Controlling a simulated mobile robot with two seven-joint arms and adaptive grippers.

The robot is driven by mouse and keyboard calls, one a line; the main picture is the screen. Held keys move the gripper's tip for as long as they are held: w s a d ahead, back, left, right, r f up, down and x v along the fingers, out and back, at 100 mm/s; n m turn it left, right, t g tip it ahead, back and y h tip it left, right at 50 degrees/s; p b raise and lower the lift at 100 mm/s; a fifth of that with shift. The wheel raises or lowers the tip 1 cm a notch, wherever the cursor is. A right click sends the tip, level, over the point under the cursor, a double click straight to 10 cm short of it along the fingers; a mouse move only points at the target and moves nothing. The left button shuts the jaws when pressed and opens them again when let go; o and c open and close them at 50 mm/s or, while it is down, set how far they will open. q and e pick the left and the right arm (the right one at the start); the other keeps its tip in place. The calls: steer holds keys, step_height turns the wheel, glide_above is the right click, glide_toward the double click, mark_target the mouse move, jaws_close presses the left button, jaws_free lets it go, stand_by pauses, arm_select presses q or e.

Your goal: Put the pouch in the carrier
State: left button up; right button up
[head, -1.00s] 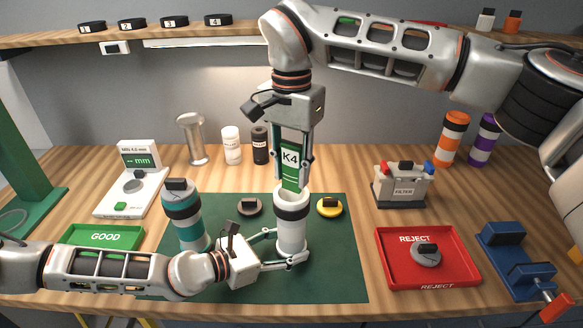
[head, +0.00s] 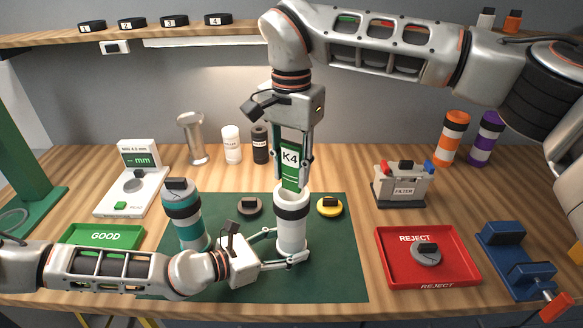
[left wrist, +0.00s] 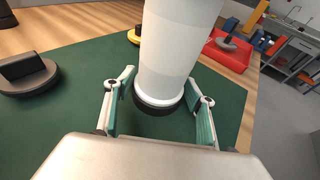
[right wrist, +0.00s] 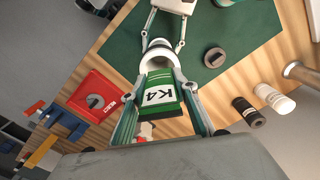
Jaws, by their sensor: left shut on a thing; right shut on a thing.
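The pouch (head: 291,165) is green with a white K4 label. My right gripper (head: 292,162) is shut on it and holds it upright, directly above the white carrier (head: 291,222). The pouch's lower end is at the carrier's open mouth; I cannot tell if it is just inside. The right wrist view shows the pouch (right wrist: 160,97) lined up with the carrier's opening (right wrist: 158,57). My left gripper (head: 284,248) is shut around the carrier's lower part. In the left wrist view the carrier (left wrist: 172,50) stands upright between the fingers (left wrist: 160,105) on the green mat.
A yellow cap (head: 330,206) and a grey cap (head: 249,206) lie on the mat (head: 335,270). A teal-banded carrier (head: 184,215) stands left. The red reject tray (head: 388,262) and filter box (head: 402,186) are right; the green GOOD tray (head: 88,238) is left.

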mark_target(292, 145)
steer(key=shift+f, duration=1.25)
steer(key=shift+f, duration=0.25)
steer(key=o, duration=2.2)
steer(key=shift+o, duration=0.4)
steer(key=o, duration=0.4)
step_height(292, 145, up, 12)
